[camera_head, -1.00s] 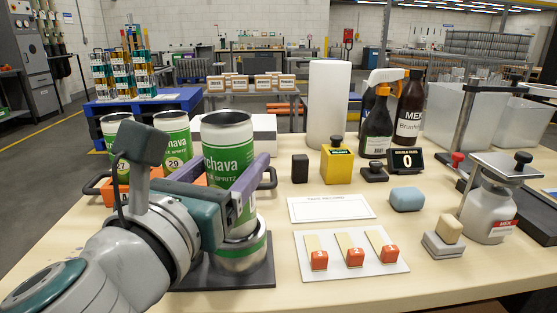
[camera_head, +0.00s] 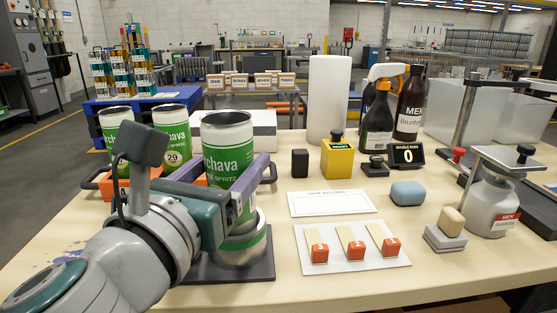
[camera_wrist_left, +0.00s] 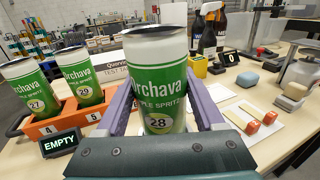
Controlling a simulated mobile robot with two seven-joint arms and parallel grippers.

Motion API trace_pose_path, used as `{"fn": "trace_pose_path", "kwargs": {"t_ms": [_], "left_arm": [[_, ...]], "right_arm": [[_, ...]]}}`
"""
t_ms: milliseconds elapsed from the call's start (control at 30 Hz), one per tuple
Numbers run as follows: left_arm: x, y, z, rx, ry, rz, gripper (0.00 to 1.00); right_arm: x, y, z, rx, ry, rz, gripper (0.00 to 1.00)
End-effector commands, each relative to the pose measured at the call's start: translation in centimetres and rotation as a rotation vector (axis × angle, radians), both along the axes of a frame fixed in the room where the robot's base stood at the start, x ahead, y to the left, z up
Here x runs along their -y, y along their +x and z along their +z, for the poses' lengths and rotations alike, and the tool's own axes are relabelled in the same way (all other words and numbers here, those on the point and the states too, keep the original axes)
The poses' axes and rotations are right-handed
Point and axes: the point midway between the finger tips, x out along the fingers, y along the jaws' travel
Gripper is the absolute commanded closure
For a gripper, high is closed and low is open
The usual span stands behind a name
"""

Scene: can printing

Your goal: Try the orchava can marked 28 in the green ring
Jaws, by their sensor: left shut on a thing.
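The orchava can marked 28 (camera_head: 226,157) is white and green with a dark top. It stands upright between the purple fingers of my left gripper (camera_head: 238,180), which is shut on it. Its label with 28 faces the camera in the left wrist view (camera_wrist_left: 158,85). The green ring (camera_head: 240,250) is a silver cylinder with a green band on a dark plate. The can's lower end is at the ring's top; my gripper hides part of it, so I cannot tell how far inside it is. My right gripper is not in view.
Cans 27 (camera_head: 115,133) and 29 (camera_head: 172,138) stand in an orange rack (camera_wrist_left: 50,126) at left, near an EMPTY display (camera_wrist_left: 60,143). A tray with several red-ended blocks (camera_head: 352,263) lies right of the ring. A yellow box (camera_head: 337,160) and bottles stand behind.

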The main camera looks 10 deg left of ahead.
Motion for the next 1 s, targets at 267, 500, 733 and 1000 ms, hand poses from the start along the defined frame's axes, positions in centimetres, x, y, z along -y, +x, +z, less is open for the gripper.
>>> {"fn": "trace_pose_path", "kwargs": {"t_ms": [267,500,733,1000], "left_arm": [[0.0,0.0,-0.4,0.0,0.0,0.0,0.81],[0.0,0.0,-0.7,0.0,0.0,0.0,0.81],[0.0,0.0,-1.0,0.0,0.0,0.0,0.81],[0.0,0.0,-1.3,0.0,0.0,0.0,0.81]], "right_arm": [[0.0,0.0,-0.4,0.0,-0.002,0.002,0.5],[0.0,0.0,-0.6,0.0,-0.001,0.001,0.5],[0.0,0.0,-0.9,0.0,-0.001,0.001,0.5],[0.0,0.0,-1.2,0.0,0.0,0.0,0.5]]}}
